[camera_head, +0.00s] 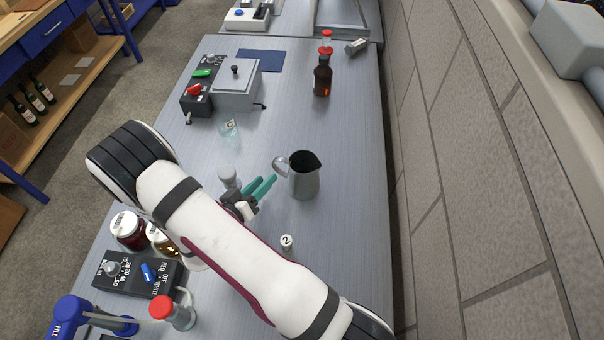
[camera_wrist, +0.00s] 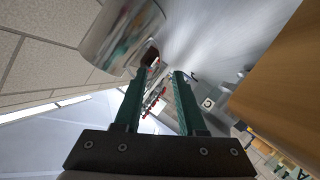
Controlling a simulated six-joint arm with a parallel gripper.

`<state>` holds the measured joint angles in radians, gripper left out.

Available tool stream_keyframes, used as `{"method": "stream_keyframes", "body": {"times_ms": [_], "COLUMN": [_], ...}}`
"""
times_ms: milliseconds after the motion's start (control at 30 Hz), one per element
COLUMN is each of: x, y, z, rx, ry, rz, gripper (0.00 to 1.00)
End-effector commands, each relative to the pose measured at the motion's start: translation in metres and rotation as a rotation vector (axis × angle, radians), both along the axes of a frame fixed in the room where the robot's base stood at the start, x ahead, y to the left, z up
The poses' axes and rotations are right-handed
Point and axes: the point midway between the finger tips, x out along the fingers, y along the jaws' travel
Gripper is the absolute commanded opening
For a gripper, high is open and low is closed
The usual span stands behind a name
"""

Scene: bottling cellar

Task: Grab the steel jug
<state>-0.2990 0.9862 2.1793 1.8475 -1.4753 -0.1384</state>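The steel jug (camera_head: 304,182) stands upright on the grey bench, its mouth open upward and its curved handle (camera_head: 281,166) on the left side. My gripper (camera_head: 267,182) has teal fingers and is just left of the jug, close to the handle. In the wrist view the fingers (camera_wrist: 161,74) are spread apart with nothing held between them. A shiny metal surface, which looks like the jug (camera_wrist: 122,32), fills the upper left there, outside the left finger. Whether a finger touches the jug or handle I cannot tell.
A small glass (camera_head: 229,127) and a grey box machine (camera_head: 236,88) are at back left. Jars (camera_head: 129,232) and a control box (camera_head: 138,274) are at front left. A brick wall (camera_head: 465,150) bounds the right.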

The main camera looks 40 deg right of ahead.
Motion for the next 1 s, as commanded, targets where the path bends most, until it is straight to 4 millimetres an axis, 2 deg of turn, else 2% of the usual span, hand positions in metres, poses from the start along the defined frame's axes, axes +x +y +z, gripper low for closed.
{"method": "stream_keyframes", "body": {"times_ms": [167, 400, 667, 867, 900, 1000], "x": [0.007, 0.026, 0.029, 0.029, 0.029, 0.029], "y": [-0.017, -0.054, -0.058, -0.058, -0.058, -0.057], "z": [-0.006, -0.020, -0.022, -0.022, -0.022, -0.022], "rx": [0.000, 0.003, 0.002, 0.002, 0.002, 0.002], "ry": [0.000, -0.002, -0.002, -0.002, -0.002, -0.002], "rz": [-0.002, -0.002, 0.001, 0.001, 0.001, 0.001], "gripper": [0.40, 0.40, 0.40, 0.04, 0.00, 0.00]}}
